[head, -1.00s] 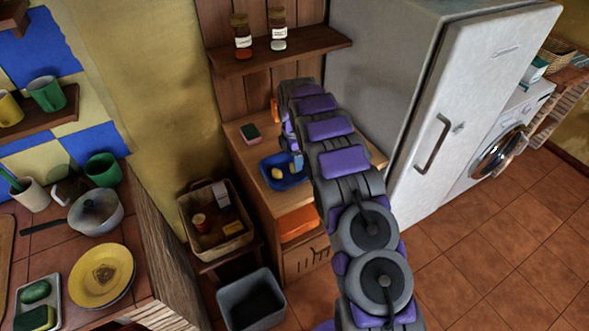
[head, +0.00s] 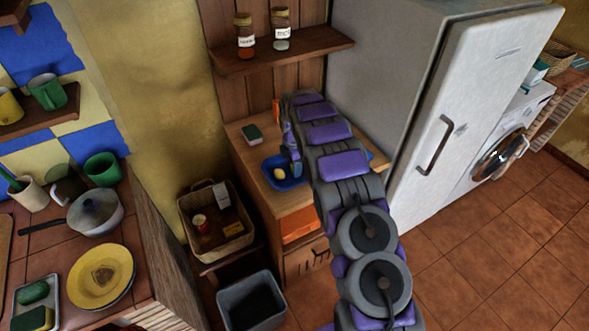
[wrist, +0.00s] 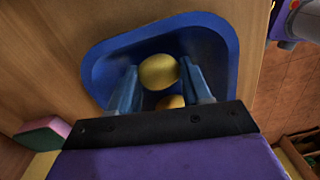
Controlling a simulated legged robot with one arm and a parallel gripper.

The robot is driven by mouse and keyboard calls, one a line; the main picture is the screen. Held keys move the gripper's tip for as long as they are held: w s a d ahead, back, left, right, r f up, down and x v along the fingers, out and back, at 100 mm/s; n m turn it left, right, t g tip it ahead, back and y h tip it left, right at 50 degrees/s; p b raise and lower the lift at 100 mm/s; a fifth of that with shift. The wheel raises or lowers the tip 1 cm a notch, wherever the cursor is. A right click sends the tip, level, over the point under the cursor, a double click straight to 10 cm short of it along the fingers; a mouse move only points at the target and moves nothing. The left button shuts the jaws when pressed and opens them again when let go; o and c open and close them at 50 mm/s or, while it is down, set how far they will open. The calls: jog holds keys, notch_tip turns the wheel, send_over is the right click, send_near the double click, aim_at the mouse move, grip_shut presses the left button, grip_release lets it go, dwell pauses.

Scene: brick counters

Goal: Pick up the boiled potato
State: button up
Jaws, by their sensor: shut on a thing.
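Two yellow potato-like pieces are in the blue tray (head: 290,184) on the wooden counter. In the wrist view, the boiled potato (wrist: 158,71) sits between my fingertips, touching both, over the blue tray (wrist: 222,42). My gripper (wrist: 160,72) is shut on it, pointing down into the tray. A second yellow piece (wrist: 170,102) lies closer to my palm, partly hidden by the gripper mount. In the head view, this second piece (head: 279,174) shows left of my gripper (head: 296,170), which hides the held potato.
A green and pink sponge (head: 252,134) lies behind the tray, left of my arm. A shelf with two jars (head: 245,40) hangs above. A fridge (head: 440,110) stands to the right. A basket (head: 232,228) and a grey bin (head: 262,290) stand below left.

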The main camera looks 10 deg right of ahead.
jog(key=shift+c, duration=0.6)
jog(key=shift+d, duration=0.4)
jog(key=shift+c, duration=0.3)
jog(key=shift+r, duration=0.1)
